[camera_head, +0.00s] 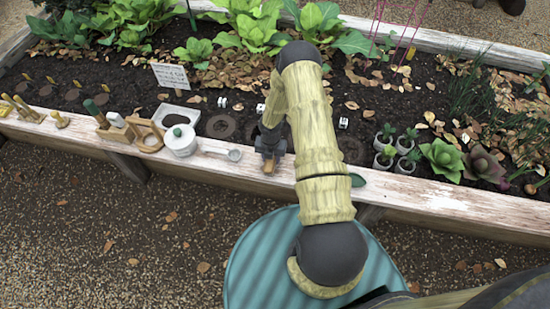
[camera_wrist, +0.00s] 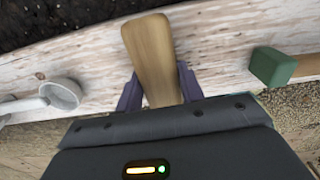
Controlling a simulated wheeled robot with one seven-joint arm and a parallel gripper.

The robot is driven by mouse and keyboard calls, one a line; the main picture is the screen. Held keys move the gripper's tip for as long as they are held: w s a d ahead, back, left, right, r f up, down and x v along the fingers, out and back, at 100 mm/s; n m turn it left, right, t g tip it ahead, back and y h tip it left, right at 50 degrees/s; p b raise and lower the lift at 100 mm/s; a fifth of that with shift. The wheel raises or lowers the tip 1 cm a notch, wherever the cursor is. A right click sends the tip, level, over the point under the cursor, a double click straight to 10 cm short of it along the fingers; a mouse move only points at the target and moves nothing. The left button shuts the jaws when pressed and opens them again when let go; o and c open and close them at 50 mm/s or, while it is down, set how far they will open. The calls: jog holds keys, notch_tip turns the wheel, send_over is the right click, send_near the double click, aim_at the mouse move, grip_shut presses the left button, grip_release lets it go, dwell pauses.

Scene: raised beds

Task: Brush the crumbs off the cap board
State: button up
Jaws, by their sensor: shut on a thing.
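The cap board (camera_head: 430,197) is the pale, weathered board along the near edge of the raised bed. It also spans the wrist view (camera_wrist: 225,40), where small dark specks show, perhaps crumbs. My gripper (camera_head: 268,158) is over the board, near its middle. In the wrist view my gripper (camera_wrist: 158,82) is shut on a tan wooden piece (camera_wrist: 148,45), perhaps a brush handle. Its far end is rounded and no bristles show. A green-ended piece with a wooden part (camera_wrist: 272,67) lies to the right; its green end (camera_head: 357,180) shows beside my arm.
Small potted plants (camera_head: 385,158) stand right of my arm. Dark soil (camera_head: 240,95) with leaves lies behind. The board's right part looks mostly clear.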

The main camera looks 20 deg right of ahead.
jog(key=shift+w+a, duration=0.4)
jog(key=shift+a, duration=0.3)
jog(key=shift+a+f, duration=0.1)
jog(key=shift+w+a, duration=0.15)
jog(key=shift+a, duration=0.05)
jog(key=shift+w+a, duration=0.9)
jog(key=shift+a, duration=0.3)
jog(key=shift+w, duration=0.1)
jog(key=shift+w+a+b, duration=0.25)
jog(key=shift+w+a, duration=0.25)
jog(key=shift+a, duration=0.25)
jog(key=shift+w+a+b, duration=0.25)
jog(key=shift+w+a, duration=0.25)
jog(key=shift+a, duration=0.2)
notch_tip(320, 180, up, 6)
jog(key=p, duration=0.4)
